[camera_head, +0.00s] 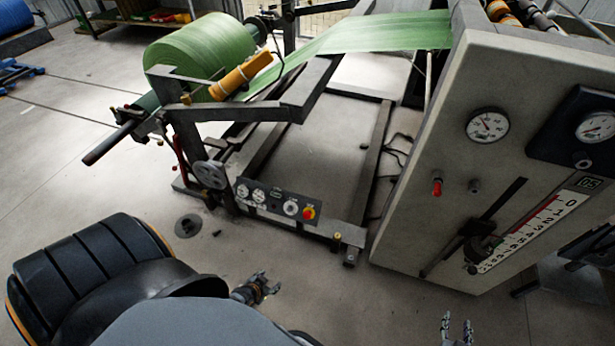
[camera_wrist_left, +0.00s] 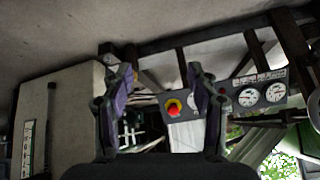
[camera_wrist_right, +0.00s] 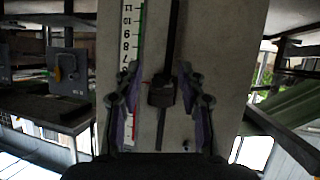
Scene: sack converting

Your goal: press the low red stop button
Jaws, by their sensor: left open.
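My right gripper (camera_head: 457,326) is at the bottom edge of the head view. In the right wrist view it (camera_wrist_right: 159,82) is open and empty, facing the scale cabinet.
A green roll (camera_head: 205,55) feeds a web across the stand. A large grey cabinet (camera_head: 440,230) at right carries gauges, a slider with a numbered scale (camera_head: 530,232) and another red knob (camera_head: 437,187). A handwheel (camera_head: 210,174) is left of the panel. Floor before the panel is mostly clear.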

